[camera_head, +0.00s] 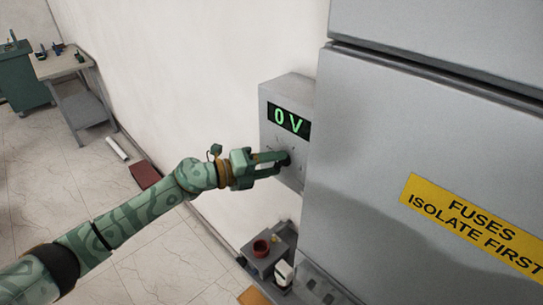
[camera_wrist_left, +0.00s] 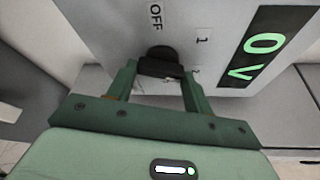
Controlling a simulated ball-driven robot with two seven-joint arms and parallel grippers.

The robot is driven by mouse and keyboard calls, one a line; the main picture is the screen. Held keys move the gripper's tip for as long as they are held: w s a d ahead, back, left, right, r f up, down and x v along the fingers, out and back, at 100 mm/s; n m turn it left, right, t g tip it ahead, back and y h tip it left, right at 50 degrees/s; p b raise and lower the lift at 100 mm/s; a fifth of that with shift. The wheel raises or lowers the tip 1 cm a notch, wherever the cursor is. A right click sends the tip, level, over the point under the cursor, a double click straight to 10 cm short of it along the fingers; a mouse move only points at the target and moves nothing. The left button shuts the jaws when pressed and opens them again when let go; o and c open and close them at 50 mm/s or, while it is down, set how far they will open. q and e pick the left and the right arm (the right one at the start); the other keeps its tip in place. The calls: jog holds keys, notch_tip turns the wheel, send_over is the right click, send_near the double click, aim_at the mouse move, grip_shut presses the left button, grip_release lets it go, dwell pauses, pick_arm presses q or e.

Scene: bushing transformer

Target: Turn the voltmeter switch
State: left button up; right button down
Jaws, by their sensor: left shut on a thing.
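The voltmeter (camera_head: 270,105) is a grey box on the wall with a green display reading "0 V". It also shows in the left wrist view (camera_wrist_left: 130,25), with the labels "OFF", "1" and "2" around its switch. The dark switch knob (camera_wrist_left: 160,62) is on the box's front face, below the display in the head view. My left gripper (camera_head: 284,160) is at the knob, with one finger on each side of it, shut on it. In the head view the fingers hide part of the knob. My right gripper is not in view.
A large grey cabinet (camera_head: 400,130) with a yellow "FUSES ISOLATE FIRST" label (camera_head: 475,225) stands close on the right. A workbench (camera_head: 62,64) stands far left. The floor between is mostly clear.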

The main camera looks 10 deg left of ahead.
pick_arm(q)
jog(key=shift+m+y+p, duration=0.5)
jog(key=shift+m+p, duration=0.4)
jog(key=shift+p, duration=0.15)
jog(key=shift+f, duration=0.1)
jog(key=shift+s, duration=0.1)
jog(key=o, duration=1)
jog(key=b+v, duration=0.5)
jog(key=v, duration=1.1)
jog(key=shift+a+b, duration=0.15)
jog(key=shift+b, duration=0.2)
